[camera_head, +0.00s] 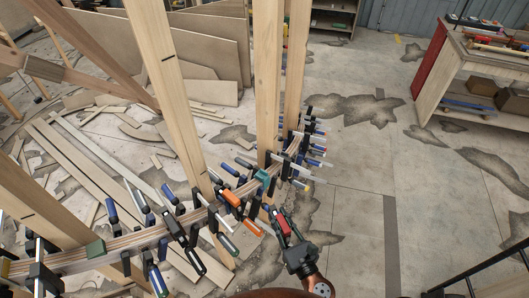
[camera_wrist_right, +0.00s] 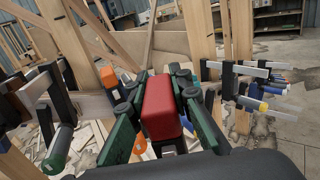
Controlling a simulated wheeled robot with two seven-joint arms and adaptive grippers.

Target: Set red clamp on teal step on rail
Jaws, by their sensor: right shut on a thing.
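My right gripper (camera_head: 285,228) is shut on the red clamp (camera_head: 283,224), just right of and below the curved rail (camera_head: 140,239). In the right wrist view the red clamp (camera_wrist_right: 160,108) sits between the dark green fingers of the gripper (camera_wrist_right: 157,92). The small teal step (camera_head: 262,177) is on the rail, up and left of the held clamp, with other clamps close around it. The clamp looks apart from the rail. My left gripper is not in view.
Several blue, orange and black clamps (camera_head: 229,197) line the rail and stick out on both sides. Tall wooden posts (camera_head: 268,80) rise beside it. A green block (camera_head: 95,248) is on the rail's lower left. A workbench (camera_head: 450,70) stands at right. The floor between is clear.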

